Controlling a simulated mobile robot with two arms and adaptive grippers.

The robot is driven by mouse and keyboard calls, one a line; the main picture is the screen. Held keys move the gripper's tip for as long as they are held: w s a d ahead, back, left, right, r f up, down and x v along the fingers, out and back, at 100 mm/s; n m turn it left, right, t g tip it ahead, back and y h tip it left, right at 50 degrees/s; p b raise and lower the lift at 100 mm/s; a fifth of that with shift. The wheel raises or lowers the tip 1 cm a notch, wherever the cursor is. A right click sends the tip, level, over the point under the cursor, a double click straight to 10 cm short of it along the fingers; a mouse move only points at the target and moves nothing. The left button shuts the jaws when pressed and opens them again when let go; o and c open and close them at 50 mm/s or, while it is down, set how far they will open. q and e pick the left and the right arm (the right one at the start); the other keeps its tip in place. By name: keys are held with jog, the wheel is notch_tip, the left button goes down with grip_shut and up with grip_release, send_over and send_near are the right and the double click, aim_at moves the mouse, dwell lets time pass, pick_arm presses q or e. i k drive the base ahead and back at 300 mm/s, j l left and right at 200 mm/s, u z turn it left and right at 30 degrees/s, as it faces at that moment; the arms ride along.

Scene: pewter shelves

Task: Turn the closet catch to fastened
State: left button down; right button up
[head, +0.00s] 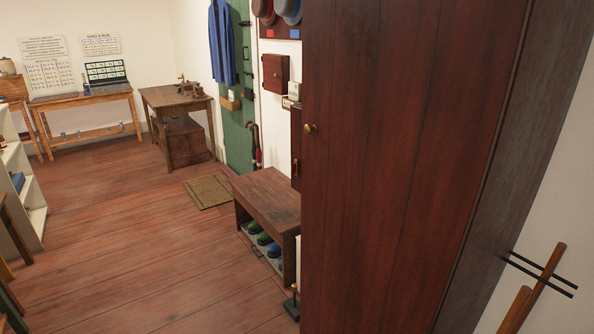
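A tall dark red-brown wooden closet (400,150) fills the right middle of the head view, close to me. Its broad plank face looks shut. A small round brass knob (309,128) sits near its left edge. I cannot tell whether this knob is the catch, and no other catch shows on the face. The closet's greyer side (515,150) faces right. Neither of my grippers is in view.
A wooden bench (270,200) with boots under it stands left of the closet. Beyond are a green door (238,110), a doormat (208,191) and a wooden desk (172,98). Wooden poles (545,275) lean by a black wall rack at right. The plank floor (140,245) is open.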

aim_at(295, 166)
jog(key=i+j+z, duration=0.1)
jog(key=z, duration=0.35)
jog(key=j+z, duration=0.15)
jog(key=z, duration=0.3)
jog(key=i+j+z, duration=0.1)
jog(key=z, duration=0.35)
jog(key=j+z, duration=0.2)
jog(key=j, duration=0.4)
jog(key=j+z, duration=0.2)
jog(key=j, duration=0.4)
jog(key=j+z, duration=0.25)
jog(key=j, duration=0.3)
jog(key=k+j+z, duration=0.2)
jog(key=j, duration=0.4)
jog(key=j+z, duration=0.2)
jog(key=j, duration=0.35)
jog(key=k, duration=0.05)
